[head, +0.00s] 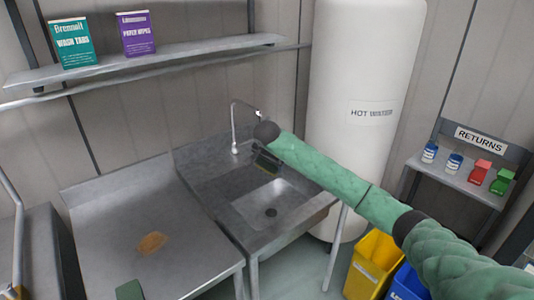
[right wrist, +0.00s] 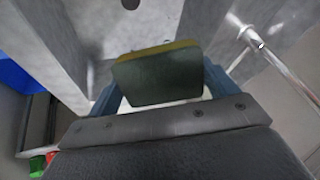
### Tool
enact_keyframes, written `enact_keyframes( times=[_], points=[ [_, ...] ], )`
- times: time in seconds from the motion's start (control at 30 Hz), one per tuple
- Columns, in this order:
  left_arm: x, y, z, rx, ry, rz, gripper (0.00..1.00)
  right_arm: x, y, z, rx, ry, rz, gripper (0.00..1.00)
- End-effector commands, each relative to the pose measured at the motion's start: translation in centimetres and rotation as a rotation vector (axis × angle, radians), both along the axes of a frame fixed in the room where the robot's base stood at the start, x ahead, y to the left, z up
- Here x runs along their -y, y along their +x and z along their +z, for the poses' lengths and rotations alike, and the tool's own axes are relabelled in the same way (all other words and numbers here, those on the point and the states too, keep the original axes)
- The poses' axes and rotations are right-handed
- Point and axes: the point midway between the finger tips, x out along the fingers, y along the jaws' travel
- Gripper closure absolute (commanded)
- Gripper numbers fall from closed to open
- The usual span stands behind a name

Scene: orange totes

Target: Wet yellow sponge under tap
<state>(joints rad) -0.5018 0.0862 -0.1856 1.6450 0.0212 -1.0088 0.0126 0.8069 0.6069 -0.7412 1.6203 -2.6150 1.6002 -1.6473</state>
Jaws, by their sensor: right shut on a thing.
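The yellow sponge (right wrist: 158,75) with a dark green face is clamped between the blue fingers of my right gripper (right wrist: 162,88) in the right wrist view. In the head view my right gripper (head: 266,160) hangs over the back of the sink (head: 285,193), just right of the tap (head: 234,130); the sponge is hard to make out there. The tap's spout also shows in the right wrist view (right wrist: 252,38), right of the sponge and apart from it in the picture. No water stream is visible. My left gripper is not in view.
A steel drainboard (head: 110,205) with a brown patch (head: 152,243) adjoins the sink on the left. A green thing (head: 129,290) shows at the bottom edge. A white hot water tank (head: 360,70) stands behind right. A yellow bin (head: 372,265) is below right.

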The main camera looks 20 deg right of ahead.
Motion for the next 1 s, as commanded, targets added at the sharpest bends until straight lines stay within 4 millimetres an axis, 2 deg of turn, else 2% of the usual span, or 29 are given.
enact_keyframes(
  times=[0.63, 1.0],
  points=[
    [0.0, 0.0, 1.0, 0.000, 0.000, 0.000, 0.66, -0.9, -3.9, 3.3, -0.001, -0.001, 0.000, 0.33],
    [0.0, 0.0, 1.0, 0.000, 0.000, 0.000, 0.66, -1.0, -4.3, 3.5, -0.001, 0.000, -0.001, 0.33]
  ],
)
